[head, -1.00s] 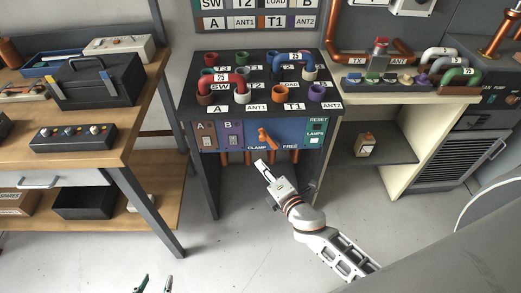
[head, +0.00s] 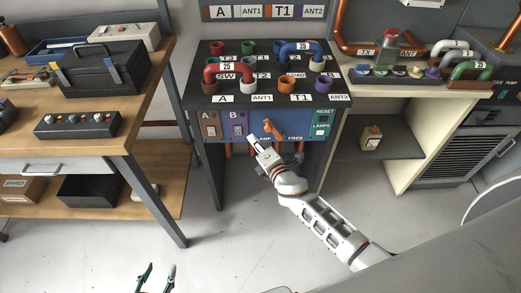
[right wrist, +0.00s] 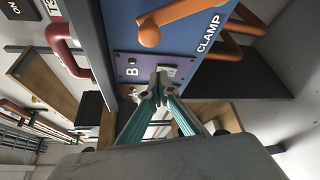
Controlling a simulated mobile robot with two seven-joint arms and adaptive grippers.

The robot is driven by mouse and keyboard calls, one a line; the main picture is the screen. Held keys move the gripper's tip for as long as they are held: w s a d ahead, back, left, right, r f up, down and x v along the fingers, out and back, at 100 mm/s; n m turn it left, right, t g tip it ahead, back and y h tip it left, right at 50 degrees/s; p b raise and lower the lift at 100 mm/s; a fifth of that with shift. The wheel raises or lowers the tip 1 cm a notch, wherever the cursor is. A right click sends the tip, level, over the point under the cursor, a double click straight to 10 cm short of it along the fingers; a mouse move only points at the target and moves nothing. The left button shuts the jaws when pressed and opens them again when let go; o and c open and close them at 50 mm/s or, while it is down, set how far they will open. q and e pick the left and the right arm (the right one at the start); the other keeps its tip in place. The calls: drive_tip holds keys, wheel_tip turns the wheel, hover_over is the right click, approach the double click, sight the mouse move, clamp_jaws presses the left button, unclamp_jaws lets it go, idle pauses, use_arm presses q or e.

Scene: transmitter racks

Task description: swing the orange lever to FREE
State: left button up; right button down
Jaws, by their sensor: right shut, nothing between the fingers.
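The orange lever (head: 270,127) is on the blue front panel of the rack, with its knob leaning up and left, on the CLAMP side. The FREE label (head: 295,138) is to its right; the CLAMP label (right wrist: 208,33) shows in the right wrist view. My right gripper (head: 251,138) is shut and empty, just left of and below the lever. In the right wrist view its fingertips (right wrist: 160,84) are in front of the purple B plate, apart from the lever's knob (right wrist: 148,36). My left gripper (head: 156,272) is open and empty, low over the floor.
Purple plate B (head: 233,124) is left of the lever, and the green RESET LAMPS plate (head: 321,122) is right. Red and blue plug links (head: 229,70) stand on the rack top. A wooden workbench (head: 120,130) is at left. The floor in front is clear.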

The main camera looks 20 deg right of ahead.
use_arm(q)
drive_tip(key=shift+w+r+p, duration=0.1)
drive_tip(key=shift+r+p, duration=0.8)
use_arm(e)
drive_tip(key=d, duration=0.2)
drive_tip(key=d+r, duration=0.1)
drive_tip(key=shift+d+r, duration=0.2)
drive_tip(key=shift+d, duration=0.15)
drive_tip(key=shift+s, duration=0.1)
use_arm(q)
drive_tip(key=shift+f, duration=0.1)
